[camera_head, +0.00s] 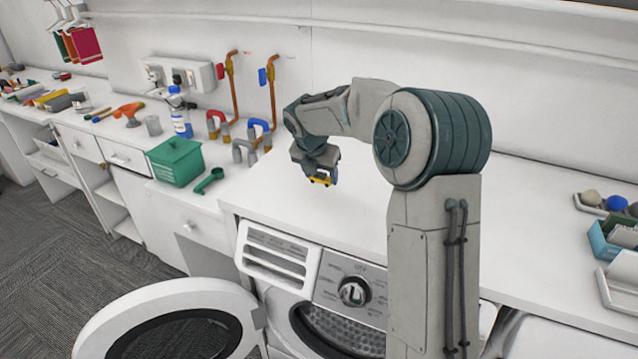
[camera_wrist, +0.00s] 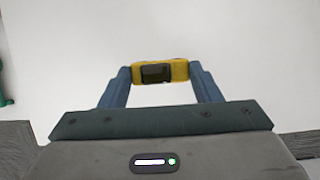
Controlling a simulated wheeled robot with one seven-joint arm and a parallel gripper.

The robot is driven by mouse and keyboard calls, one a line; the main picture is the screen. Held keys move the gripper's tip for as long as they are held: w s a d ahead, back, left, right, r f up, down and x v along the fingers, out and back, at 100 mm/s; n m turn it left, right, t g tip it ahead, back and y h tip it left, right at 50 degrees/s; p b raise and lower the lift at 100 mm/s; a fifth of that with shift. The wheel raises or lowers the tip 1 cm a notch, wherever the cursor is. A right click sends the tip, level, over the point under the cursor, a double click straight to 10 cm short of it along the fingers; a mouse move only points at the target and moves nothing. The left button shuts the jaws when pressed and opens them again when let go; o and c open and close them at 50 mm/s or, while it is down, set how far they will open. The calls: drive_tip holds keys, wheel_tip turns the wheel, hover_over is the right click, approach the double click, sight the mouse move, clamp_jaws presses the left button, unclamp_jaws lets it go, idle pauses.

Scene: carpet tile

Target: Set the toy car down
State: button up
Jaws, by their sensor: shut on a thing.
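A small yellow toy car (camera_wrist: 180,71) with a dark window sits between the two blue fingers of my gripper (camera_wrist: 160,75) in the wrist view. The fingers touch it at both ends, and my gripper is shut on it. In the head view the yellow toy car (camera_head: 320,180) shows at the tip of my gripper (camera_head: 322,176), over the white worktop (camera_head: 350,215) above the washing machine. I cannot tell from these views whether the car touches the worktop. Part of the car is hidden by the fingers.
A green basket (camera_head: 175,163) and a green scoop (camera_head: 209,181) lie left of my gripper. Pipes with red and blue valves (camera_head: 222,72) stand behind. The washing machine (camera_head: 335,290) has its round door (camera_head: 175,325) open. The worktop around the car is clear.

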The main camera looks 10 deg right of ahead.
sight(318, 182)
drive_tip(key=shift+w+a+f, duration=0.15)
drive_tip(key=shift+w+f, duration=0.05)
drive_tip(key=shift+f, duration=0.15)
drive_tip(key=shift+f+p, duration=0.3)
drive_tip(key=shift+f, duration=1.5)
drive_tip(key=shift+f, duration=0.1)
drive_tip(key=o, duration=1)
